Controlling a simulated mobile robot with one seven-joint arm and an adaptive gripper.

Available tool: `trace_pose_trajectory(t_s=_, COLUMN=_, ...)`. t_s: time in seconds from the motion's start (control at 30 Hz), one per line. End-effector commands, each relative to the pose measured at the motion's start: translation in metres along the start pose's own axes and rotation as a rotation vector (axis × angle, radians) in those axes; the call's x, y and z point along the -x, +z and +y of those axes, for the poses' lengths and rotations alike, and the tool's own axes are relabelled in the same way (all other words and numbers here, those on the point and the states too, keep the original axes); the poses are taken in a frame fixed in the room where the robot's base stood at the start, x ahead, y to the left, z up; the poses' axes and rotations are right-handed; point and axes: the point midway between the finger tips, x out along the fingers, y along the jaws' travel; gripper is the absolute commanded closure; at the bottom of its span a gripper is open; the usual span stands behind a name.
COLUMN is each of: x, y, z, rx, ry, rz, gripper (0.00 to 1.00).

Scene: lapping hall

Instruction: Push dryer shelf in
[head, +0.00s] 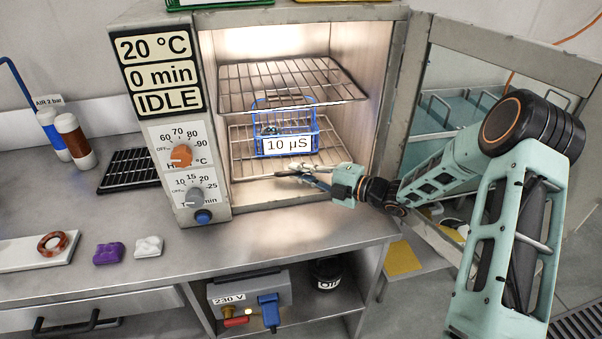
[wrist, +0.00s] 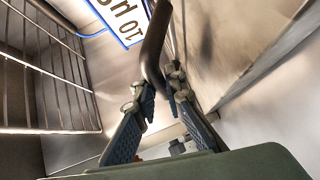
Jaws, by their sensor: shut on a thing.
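The dryer (head: 300,40) stands open with two wire shelves inside. The upper shelf (head: 290,85) is empty. The lower shelf (head: 245,150) carries a blue wire basket (head: 314,122) with a "10 µS" label, partly seen in the wrist view (wrist: 122,25). My gripper (head: 288,174) is at the front of the lower shelf, low in the dryer opening. In the wrist view its fingers (wrist: 160,92) are shut on a dark bent bar (wrist: 152,50). Where this bar joins the shelf is not clear. Wire rack rods (wrist: 50,75) show at left there.
The dryer door (head: 510,50) is swung open at right, close to my arm. The control panel (head: 170,130) reads 20 °C, 0 min, IDLE. The bench (head: 200,260) before the dryer is clear; purple (head: 108,253) and white (head: 148,246) pieces lie at left.

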Motion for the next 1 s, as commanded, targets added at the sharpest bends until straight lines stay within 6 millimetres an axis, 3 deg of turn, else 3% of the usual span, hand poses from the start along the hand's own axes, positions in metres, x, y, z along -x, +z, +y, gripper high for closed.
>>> trace_pose_trajectory(t_s=0.27, x=-0.002, y=0.003, z=0.004, rx=0.004, ry=0.006, rz=-0.005, gripper=1.0)
trace_pose_trajectory(t_s=0.3, x=-0.002, y=0.003, z=0.004, rx=0.004, ry=0.006, rz=-0.006, gripper=0.88)
trace_pose_trajectory(t_s=0.47, x=-0.002, y=0.002, z=0.004, rx=0.004, ry=0.005, rz=-0.004, gripper=0.72)
trace_pose_trajectory(t_s=0.77, x=-0.001, y=0.002, z=0.004, rx=0.004, ry=0.004, rz=-0.003, gripper=0.72)
trace_pose_trajectory(t_s=1.0, x=0.004, y=-0.002, z=0.034, rx=0.009, ry=0.005, rz=-0.003, gripper=0.72)
